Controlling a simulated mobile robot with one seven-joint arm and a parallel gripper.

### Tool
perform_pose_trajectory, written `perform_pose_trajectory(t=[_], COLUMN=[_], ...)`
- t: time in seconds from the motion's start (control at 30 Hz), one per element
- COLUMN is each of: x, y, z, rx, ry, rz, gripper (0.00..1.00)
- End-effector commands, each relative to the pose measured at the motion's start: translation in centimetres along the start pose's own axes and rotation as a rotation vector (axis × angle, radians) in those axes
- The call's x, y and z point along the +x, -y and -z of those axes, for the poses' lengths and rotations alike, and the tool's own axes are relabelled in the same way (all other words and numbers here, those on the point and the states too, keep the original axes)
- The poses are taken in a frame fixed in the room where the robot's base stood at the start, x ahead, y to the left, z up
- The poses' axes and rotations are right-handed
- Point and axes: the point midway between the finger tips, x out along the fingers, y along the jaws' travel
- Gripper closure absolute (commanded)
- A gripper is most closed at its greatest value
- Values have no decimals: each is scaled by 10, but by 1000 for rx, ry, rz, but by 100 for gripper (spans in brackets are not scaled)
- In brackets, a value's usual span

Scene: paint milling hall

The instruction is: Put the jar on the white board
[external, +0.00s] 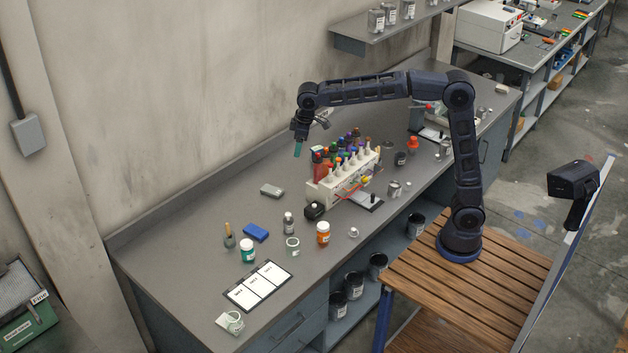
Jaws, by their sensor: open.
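I cannot tell which one the task calls the jar. No container stands on the board. My gripper (299,149) is open, high above the bench behind these containers, with teal fingertips pointing down. It is apart from all of them.
A white rack (341,182) with several coloured bottles stands right of my gripper. A wall shelf (383,34) hangs behind. The bench's far left is clear.

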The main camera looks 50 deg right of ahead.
Motion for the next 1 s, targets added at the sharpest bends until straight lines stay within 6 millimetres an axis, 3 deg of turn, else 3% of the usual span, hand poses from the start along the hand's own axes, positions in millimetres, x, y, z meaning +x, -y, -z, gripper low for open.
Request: perform_pose_trajectory(t=[0.03,0.2,0.5,0.73,1.0], x=[-9,-28,-46,-46,-28], y=[-17,-61,-115,-136,-140], z=[-19,-79,-195,-287,-391], rx=[27,108,252,364,494], ry=[-8,-30,-70,-100,-138], rz=[-7,-25,-57,-82,-110], gripper=[29,29,29,29,29])
